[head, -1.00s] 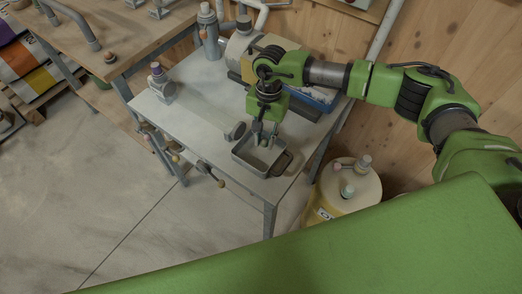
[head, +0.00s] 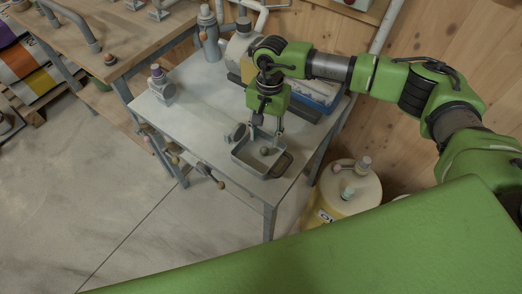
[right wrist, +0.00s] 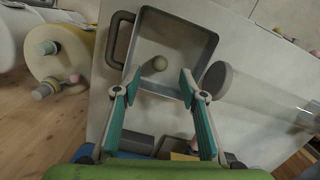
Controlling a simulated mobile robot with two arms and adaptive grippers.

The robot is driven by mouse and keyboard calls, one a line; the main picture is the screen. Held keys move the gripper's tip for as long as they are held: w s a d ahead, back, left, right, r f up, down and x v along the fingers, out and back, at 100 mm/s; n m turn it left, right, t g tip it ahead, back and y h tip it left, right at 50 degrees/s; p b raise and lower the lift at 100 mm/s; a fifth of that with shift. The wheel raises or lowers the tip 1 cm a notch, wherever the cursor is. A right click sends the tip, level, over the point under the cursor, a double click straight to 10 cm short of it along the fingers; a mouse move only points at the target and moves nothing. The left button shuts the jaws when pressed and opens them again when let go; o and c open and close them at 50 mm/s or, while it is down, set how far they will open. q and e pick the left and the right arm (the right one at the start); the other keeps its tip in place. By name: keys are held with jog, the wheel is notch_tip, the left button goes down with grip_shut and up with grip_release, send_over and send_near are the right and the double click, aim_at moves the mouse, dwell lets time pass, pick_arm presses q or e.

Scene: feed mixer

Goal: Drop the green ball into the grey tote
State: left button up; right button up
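The grey tote (head: 243,161) stands near the front corner of the pale table, with a dark handle loop on one side. In the right wrist view the tote (right wrist: 211,42) lies just beyond the fingers. The small olive-green ball (head: 264,151) appears within the tote's walls; in the right wrist view the ball (right wrist: 159,63) is beyond the fingertips, touching neither finger. I cannot tell for sure if it rests on the tote's floor. My right gripper (head: 266,137) is over the tote, pointing down, open and empty; its fingers (right wrist: 160,82) are spread apart. My left gripper is out of view.
A clear tube with a grey end cap (right wrist: 217,79) lies beside the tote. A blue crate (head: 312,96) and a grey machine stand at the table's back. A yellow drum (head: 344,200) stands on the floor to the right. The table's middle looks mostly clear.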

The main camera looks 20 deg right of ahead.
notch_tip(320, 180, up, 9)
jog(key=shift+w+d, duration=0.35)
jog(key=shift+w, duration=0.05)
